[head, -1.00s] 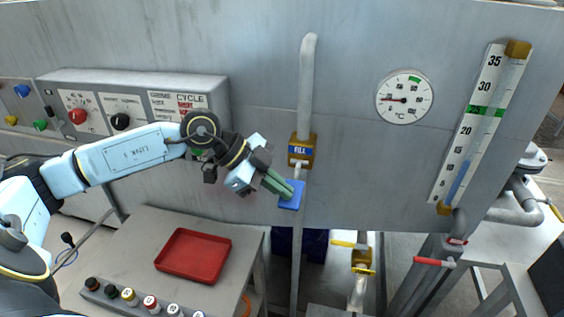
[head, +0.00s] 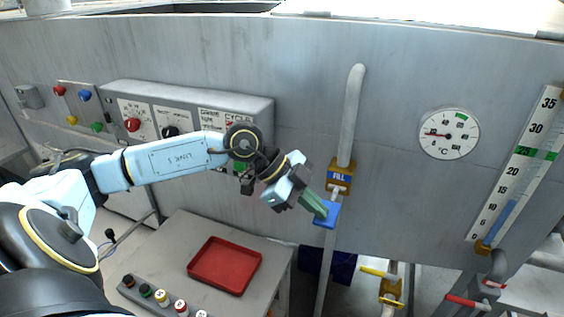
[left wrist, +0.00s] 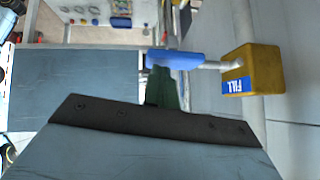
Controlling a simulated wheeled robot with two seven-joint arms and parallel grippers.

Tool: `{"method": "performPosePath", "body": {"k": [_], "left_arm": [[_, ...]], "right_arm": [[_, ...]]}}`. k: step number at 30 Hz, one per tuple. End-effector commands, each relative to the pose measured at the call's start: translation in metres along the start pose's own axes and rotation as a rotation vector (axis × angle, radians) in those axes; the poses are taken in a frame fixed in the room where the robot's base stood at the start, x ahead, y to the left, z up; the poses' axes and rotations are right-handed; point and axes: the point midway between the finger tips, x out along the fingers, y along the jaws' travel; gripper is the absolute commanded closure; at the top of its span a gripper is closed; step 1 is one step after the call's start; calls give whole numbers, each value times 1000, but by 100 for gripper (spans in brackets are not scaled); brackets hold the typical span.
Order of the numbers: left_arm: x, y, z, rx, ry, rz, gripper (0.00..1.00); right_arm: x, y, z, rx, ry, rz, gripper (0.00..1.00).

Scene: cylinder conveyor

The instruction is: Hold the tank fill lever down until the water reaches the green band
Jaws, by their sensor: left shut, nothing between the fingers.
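The blue fill lever paddle (head: 326,214) hangs on a short rod below the brass valve (head: 340,178) marked FILL, tilted downward. My left gripper (head: 318,208) is shut and empty. Its green fingertips rest against the paddle in the head view. In the left wrist view the fingers (left wrist: 163,86) meet the paddle (left wrist: 175,60), whose rod runs to the brass FILL valve (left wrist: 252,72). The level gauge (head: 530,140) at the right has a blue water column (head: 501,218) standing near 15, below the green band (head: 537,153) at 25. My right gripper is not in view.
A dial gauge (head: 449,134) is on the tank wall (head: 300,70). A control panel (head: 185,95) with knobs is at the left. A red tray (head: 225,266) lies on a grey table. Yellow-handled (head: 378,271) and red-handled (head: 467,301) valves stand at lower right.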

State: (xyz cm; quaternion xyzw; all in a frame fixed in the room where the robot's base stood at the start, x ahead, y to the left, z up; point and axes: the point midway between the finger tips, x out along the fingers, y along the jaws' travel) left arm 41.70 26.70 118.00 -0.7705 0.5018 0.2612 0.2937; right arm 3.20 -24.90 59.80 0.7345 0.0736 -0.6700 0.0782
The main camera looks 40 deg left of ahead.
Motion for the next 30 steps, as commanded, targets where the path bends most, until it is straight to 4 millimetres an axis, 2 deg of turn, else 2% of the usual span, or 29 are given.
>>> {"method": "performPosePath", "body": {"k": [1, 3, 6, 12, 21, 30], "left_arm": [[-8, -1, -10, 2, 0, 2, 100], [-14, -1, -15, 3, 1, 1, 100], [-30, 1, -8, 5, -4, -2, 100], [-58, 3, -9, 4, -3, -2, 100], [-84, 4, -10, 5, -3, -4, 100], [-102, 6, -11, 10, 4, 5, 100]], "right_arm": [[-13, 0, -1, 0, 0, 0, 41], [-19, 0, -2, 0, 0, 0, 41], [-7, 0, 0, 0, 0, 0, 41], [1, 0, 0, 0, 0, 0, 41], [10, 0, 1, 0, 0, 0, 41], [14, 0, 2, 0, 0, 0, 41]]}}
